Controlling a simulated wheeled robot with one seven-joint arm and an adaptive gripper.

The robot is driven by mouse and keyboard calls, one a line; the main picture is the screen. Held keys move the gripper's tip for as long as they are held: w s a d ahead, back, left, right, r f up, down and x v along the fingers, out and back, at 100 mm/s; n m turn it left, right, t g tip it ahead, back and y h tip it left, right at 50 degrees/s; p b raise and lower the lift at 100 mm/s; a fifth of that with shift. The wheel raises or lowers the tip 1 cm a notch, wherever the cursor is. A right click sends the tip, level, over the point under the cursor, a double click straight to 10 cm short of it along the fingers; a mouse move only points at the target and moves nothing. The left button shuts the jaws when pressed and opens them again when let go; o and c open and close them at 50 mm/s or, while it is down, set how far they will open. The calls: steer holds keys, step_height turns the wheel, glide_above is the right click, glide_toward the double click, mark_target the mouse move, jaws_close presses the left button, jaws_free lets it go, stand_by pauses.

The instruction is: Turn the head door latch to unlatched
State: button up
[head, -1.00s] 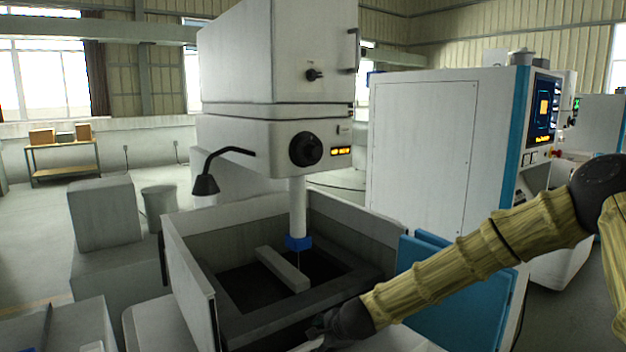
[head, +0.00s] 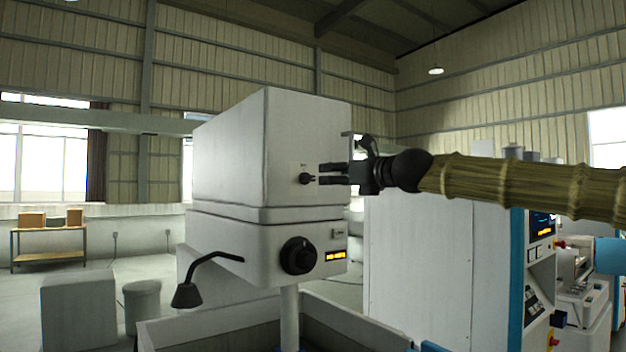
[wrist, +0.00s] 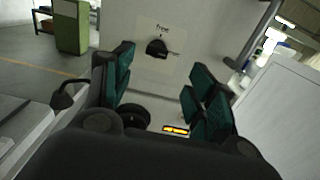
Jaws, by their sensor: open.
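The head door latch (head: 306,178) is a small black knob on the front of the white machine head (head: 235,150). In the wrist view the latch (wrist: 157,48) sits on a pale label plate with small lettering, the upper word looking like "free". My gripper (head: 325,174) is at the head's right side, its fingers pointing left towards the latch, a small gap away. In the wrist view my gripper (wrist: 160,75) is open and empty, with dark green finger pads spread on either side and the latch beyond them, between them. Which way the latch points is hard to tell.
A larger black round knob (head: 298,256) and a lit yellow display (head: 335,255) are lower on the head. A black lamp (head: 187,295) juts out at left. A vertical door handle (wrist: 254,35) stands at right in the wrist view. A white cabinet (head: 430,265) stands right.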

mark_target(311, 177)
steer(key=shift+p+x, duration=1.8)
steer(key=shift+x, duration=3.65)
steer(key=shift+s+a, duration=0.15)
steer(key=c, duration=1)
